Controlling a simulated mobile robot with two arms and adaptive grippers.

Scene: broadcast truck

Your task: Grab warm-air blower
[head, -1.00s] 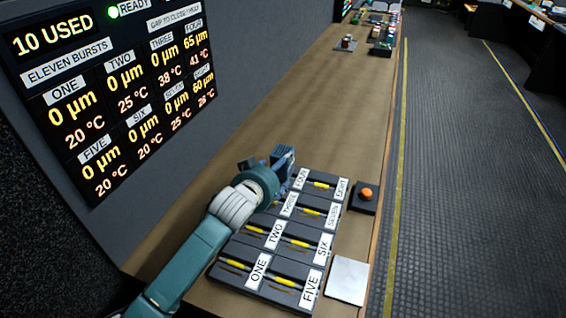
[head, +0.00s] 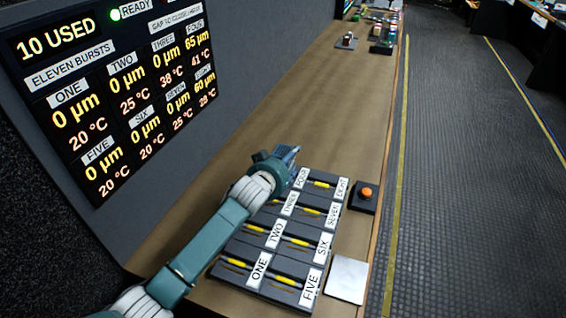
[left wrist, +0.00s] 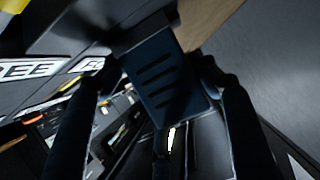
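My left gripper (head: 280,160) is over the far left corner of the labelled slot block, near the slot marked FOUR (head: 302,178). It appears shut on a dark blue-grey piece with slits (left wrist: 160,75), which I take for the warm-air blower; it also shows at the gripper's tip in the head view (head: 287,153). In the left wrist view the two dark fingers (left wrist: 155,110) flank this piece. Where the fingertips meet it is partly hidden. My right gripper is not in view.
The slot block (head: 245,245) has labels ONE to EIGHT and yellow pieces. An orange button (head: 366,193) and a white plate (head: 346,280) lie right of it. The wall display (head: 115,95) reads READY and 10 USED. The bench beyond is clear up to small items (head: 346,41).

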